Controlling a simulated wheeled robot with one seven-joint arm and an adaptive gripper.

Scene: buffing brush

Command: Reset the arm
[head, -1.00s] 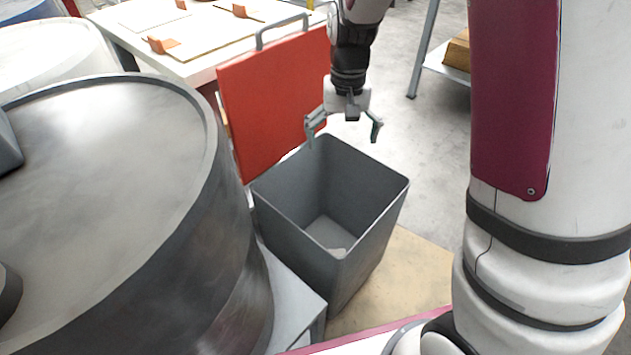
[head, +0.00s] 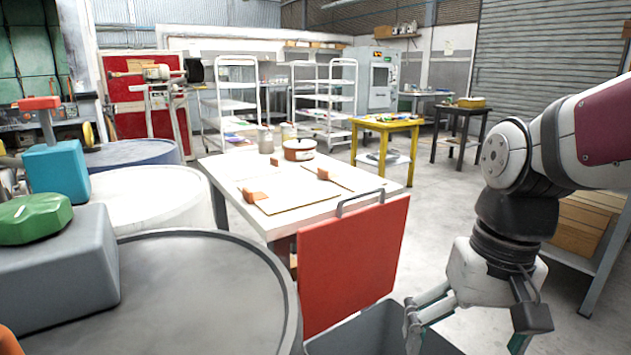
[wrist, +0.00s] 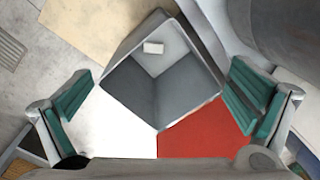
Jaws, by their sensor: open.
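My gripper (wrist: 160,108) is open and empty in the wrist view, its green-padded fingers spread wide on either side. It points down over a grey bin (wrist: 187,100). A small pale block (wrist: 153,47) lies inside the bin. In the head view my gripper (head: 465,335) is at the lower right, partly cut off by the bottom edge, above the bin (head: 372,335). A red panel with a grey handle (head: 352,262) stands upright behind the bin.
Wooden boxes (head: 585,222) sit on a shelf at right. Open floor lies beyond.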

